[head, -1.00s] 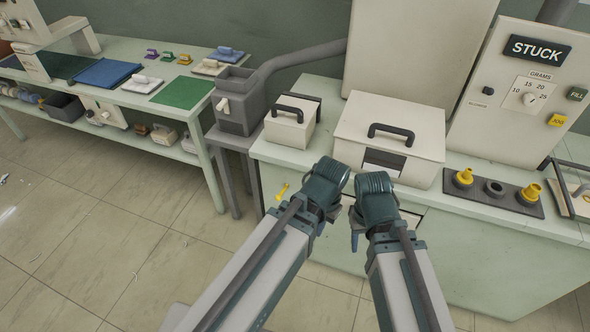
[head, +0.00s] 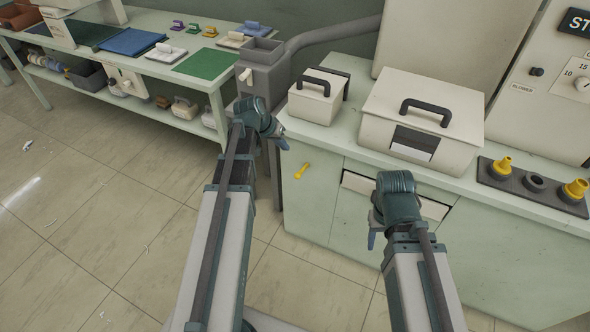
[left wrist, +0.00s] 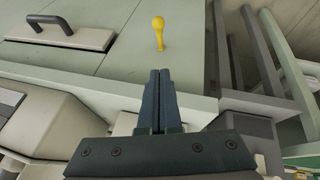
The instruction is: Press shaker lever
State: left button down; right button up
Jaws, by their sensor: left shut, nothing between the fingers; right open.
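A small yellow lever (head: 303,171) stands out from the pale green cabinet front, below the small white box with a handle. It also shows in the left wrist view (left wrist: 158,33), beyond my fingertips and close to their line. My left gripper (head: 281,142) is shut and empty, to the left of the lever and a little above it in the head view, with a gap between. Its two dark fingers lie together in the left wrist view (left wrist: 160,75). My right gripper (head: 371,241) is open in front of the cabinet; its finger gap is hard to see.
A small white box (head: 312,105) and a bigger handled box (head: 385,110) stand on the counter. A grey hopper (head: 262,78) with a pipe is left of the cabinet. A drawer front (head: 352,184) lies right of the lever.

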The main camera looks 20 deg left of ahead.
dwell(0.4)
pick_arm(q)
jog(key=b, duration=0.9)
send_over(299, 171)
jog(key=a, duration=0.2)
notch_tip(299, 171, down, 9)
jog(key=f+b, duration=0.1)
jog(key=s+f+b, duration=0.1)
jog(key=d+f+b, duration=0.1)
jog(key=shift+s+f, duration=0.25)
jog(key=shift+s, duration=0.05)
